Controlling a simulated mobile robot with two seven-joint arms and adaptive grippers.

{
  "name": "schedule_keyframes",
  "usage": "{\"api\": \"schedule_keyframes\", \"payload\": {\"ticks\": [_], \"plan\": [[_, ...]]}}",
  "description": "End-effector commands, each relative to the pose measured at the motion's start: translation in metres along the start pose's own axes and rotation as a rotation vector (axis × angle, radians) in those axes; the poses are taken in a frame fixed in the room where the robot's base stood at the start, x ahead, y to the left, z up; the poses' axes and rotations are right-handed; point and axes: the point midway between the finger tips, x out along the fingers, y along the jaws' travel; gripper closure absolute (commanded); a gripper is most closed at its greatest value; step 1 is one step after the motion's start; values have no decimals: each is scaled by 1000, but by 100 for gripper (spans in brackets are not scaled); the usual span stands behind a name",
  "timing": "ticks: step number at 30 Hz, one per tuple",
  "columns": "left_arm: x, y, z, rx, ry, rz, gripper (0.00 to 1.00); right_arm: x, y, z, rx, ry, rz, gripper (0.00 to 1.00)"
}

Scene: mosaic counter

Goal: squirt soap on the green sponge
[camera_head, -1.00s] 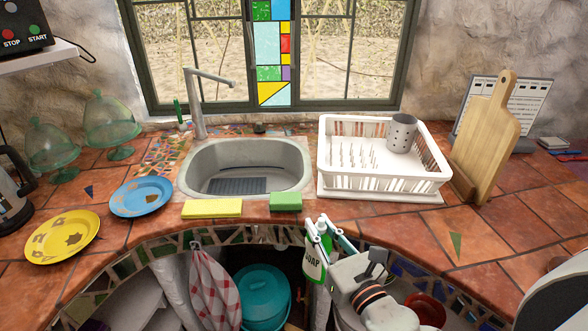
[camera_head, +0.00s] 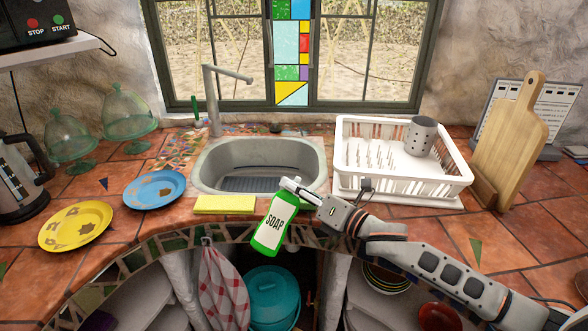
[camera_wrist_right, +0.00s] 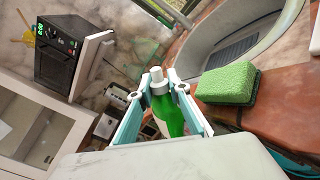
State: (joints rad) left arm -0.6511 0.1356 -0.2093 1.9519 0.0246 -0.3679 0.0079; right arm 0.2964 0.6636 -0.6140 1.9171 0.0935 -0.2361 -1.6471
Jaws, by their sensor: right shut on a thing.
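A green soap bottle (camera_head: 273,226) with a white label reading SOAP is held by my right gripper (camera_head: 297,189) near its white top. It is tilted, its top leaning right, in front of the counter edge by the sink. In the right wrist view the bottle (camera_wrist_right: 172,122) stands between the two teal fingers of the gripper (camera_wrist_right: 166,88), which is shut on it. The green sponge (camera_wrist_right: 228,83) lies on the counter at the sink rim, right of the bottle there. My left gripper is not in view.
The sink (camera_head: 258,166) is behind the bottle, with a yellow sponge (camera_head: 224,204) on the front rim to its left. A white dish rack (camera_head: 400,188) stands right of the sink. Blue (camera_head: 154,189) and yellow (camera_head: 76,225) plates lie left.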

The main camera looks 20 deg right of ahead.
Motion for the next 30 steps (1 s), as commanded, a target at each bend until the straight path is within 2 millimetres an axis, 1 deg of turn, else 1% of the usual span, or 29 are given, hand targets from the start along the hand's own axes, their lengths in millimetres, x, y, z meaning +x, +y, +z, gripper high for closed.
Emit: {"api": "schedule_keyframes", "payload": {"ticks": [1,6,9,12,16,19,27,30], "plan": [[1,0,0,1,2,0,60,6,4,13,23,3,14,100],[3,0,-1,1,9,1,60,18,8,35,102,24,30,100],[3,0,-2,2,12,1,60,21,10,43,129,31,34,100],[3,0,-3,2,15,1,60,23,10,47,149,34,36,100],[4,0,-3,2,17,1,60,24,8,44,208,37,35,100],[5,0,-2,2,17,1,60,23,5,38,297,38,32,100],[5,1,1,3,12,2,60,23,-6,20,644,42,27,100],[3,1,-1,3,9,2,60,23,-7,20,762,43,24,100]]}}
